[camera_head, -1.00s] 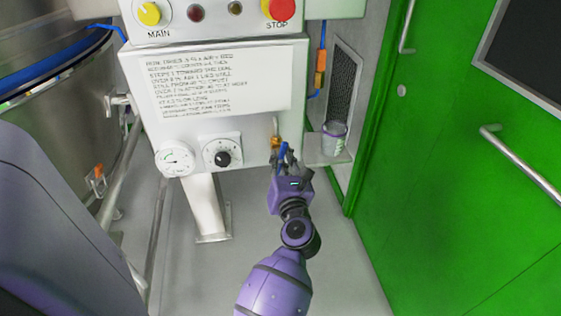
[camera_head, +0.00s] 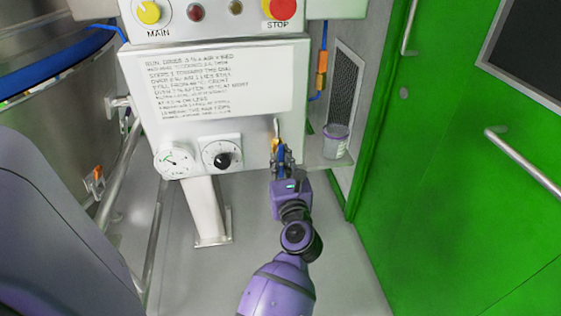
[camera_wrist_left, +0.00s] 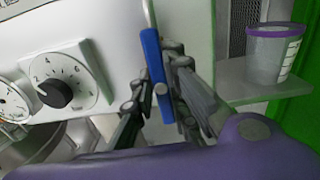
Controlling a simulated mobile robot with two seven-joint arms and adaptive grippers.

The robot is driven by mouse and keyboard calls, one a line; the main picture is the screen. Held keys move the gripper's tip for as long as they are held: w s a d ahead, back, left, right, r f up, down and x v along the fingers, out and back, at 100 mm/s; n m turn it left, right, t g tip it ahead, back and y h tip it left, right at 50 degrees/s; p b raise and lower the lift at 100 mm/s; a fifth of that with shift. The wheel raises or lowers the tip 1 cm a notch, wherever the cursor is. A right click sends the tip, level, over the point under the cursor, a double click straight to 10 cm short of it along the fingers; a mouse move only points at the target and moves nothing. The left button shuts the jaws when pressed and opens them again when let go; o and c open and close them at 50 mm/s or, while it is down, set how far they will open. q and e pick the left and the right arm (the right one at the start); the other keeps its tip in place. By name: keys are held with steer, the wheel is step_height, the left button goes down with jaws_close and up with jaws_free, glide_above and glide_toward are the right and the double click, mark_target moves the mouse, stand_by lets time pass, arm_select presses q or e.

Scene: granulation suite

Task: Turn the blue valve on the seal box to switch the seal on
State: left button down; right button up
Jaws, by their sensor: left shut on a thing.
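The white seal box (camera_head: 137,75) carries a printed sign, a round gauge (camera_head: 174,161) and a black dial (camera_head: 222,158). The blue valve handle (camera_head: 281,157) is at its lower right corner, beside a brass fitting (camera_head: 275,144). In the left wrist view the blue handle (camera_wrist_left: 153,58) stands nearly upright, leaning slightly left at its top. My left gripper (camera_head: 283,160) is shut on the handle, with its dark fingers on both sides of it. The fingers partly hide the handle's lower part. My right gripper is not in view.
A clear cup with a purple rim (camera_head: 335,140) stands on a small shelf right of the box. A green door (camera_head: 440,200) fills the right side. A steel vessel (camera_head: 60,110) is at the left.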

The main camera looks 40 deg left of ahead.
arm_select(q)
steer(key=c, duration=1.7)
jaws_free()
steer(key=shift+s+d, duration=0.1)
steer(key=v, duration=1.1)
steer(key=shift+s+d, duration=0.25)
steer(key=shift+d, duration=0.05)
